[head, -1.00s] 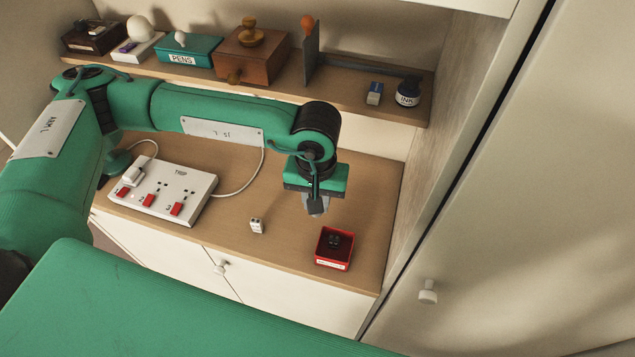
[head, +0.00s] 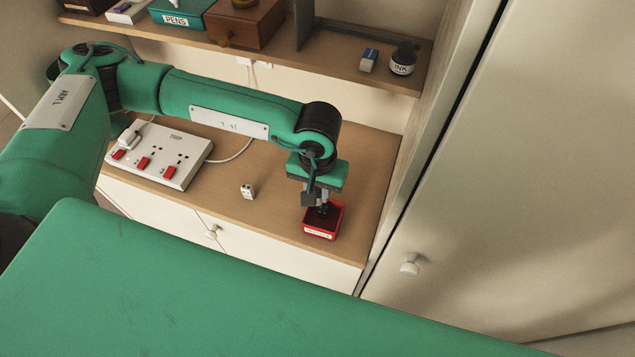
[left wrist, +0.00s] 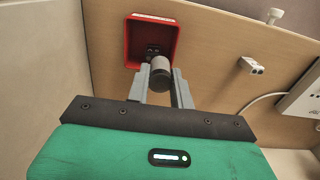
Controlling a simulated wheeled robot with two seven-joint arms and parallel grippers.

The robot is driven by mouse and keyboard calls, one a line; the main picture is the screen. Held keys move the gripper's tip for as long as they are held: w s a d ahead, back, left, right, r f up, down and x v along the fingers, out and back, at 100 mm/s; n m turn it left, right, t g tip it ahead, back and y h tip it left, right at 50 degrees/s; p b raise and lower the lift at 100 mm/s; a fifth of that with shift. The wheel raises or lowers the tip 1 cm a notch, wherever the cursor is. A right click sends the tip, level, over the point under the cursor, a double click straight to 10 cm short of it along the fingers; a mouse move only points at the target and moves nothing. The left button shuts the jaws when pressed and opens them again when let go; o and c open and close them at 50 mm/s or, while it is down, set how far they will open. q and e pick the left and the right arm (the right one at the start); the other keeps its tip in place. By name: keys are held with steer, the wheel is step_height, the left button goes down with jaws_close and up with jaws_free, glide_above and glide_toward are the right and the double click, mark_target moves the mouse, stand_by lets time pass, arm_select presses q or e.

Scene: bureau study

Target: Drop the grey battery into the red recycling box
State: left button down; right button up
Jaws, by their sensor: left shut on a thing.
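My left gripper (head: 317,200) points down over the red recycling box (head: 320,234), on the right part of the wooden counter. In the left wrist view, the gripper (left wrist: 161,85) is shut on the grey battery (left wrist: 161,68), a short cylinder with a pale end between the fingertips. The battery overlaps the edge of the red box (left wrist: 128,42) there; its exact height above the box is unclear. Small dark items (left wrist: 152,50) lie inside the box. In the head view the fingers partly hide the box's inside. My right gripper is out of view.
A small white block with dark holes (head: 247,191) lies on the counter left of the box. A white power strip (head: 160,156) with red switches stands further left. A shelf (head: 340,60) runs above the back; a tall cabinet door (head: 480,180) stands at right.

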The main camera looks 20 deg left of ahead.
mark_target(317, 190)
arm_select(q)
steer(key=shift+f, duration=0.1)
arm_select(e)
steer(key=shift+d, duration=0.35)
arm_select(q)
steer(key=c, duration=1.1)
jaws_free()
steer(key=shift+c, duration=0.2)
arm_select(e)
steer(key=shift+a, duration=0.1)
arm_select(q)
steer(key=shift+w+r+b, duration=0.1)
steer(key=shift+r+b, duration=0.2)
steer(key=shift+r, duration=0.15)
step_height(317, 190, up, 13)
steer(key=b, duration=0.4)
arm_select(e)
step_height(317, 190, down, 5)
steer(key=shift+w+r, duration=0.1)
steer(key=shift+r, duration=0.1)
